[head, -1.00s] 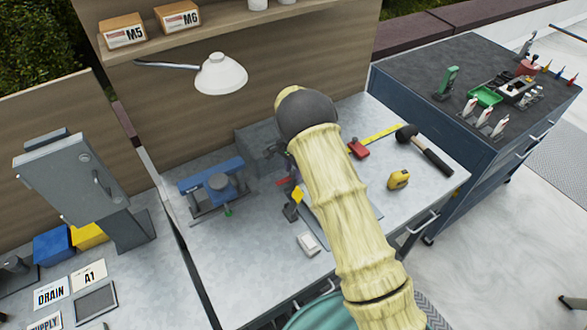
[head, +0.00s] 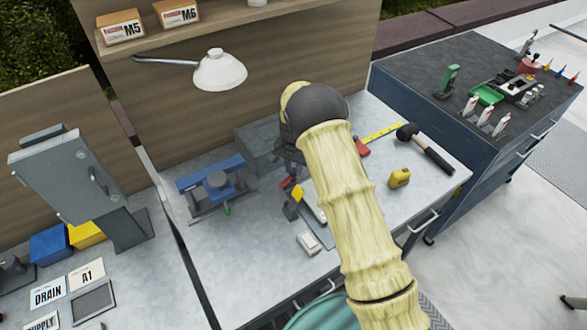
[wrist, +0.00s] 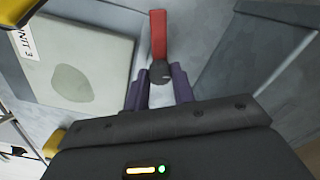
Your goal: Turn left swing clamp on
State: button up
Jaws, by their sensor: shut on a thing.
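A red clamp handle (wrist: 158,35) with a dark round end (wrist: 160,72) shows in the wrist view, and I take it for the swing clamp. My gripper (wrist: 160,88) has its two purple fingers on either side of that dark end, shut on it. In the head view a small red piece (head: 286,183) shows just left of my arm, near a yellow tag (head: 298,194). My arm hides most of the clamp and the fingers there. The clamp's base and any second clamp cannot be made out.
A pale panel marked "UNIT 3" (wrist: 80,65) lies beside the fingers. A blue-topped fixture (head: 212,178) stands left on the bench. A lamp (head: 219,70) hangs above.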

aim_at(294, 170)
jog(key=n, duration=0.3)
jog(key=shift+n+b, duration=0.4)
jog(key=n, duration=0.3)
jog(key=shift+n+b, duration=0.3)
jog(key=n, duration=0.6)
jog(key=o, duration=1)
jog(key=shift+r, duration=0.15)
notch_tip(294, 170, up, 17)
jog(key=b, duration=0.2)
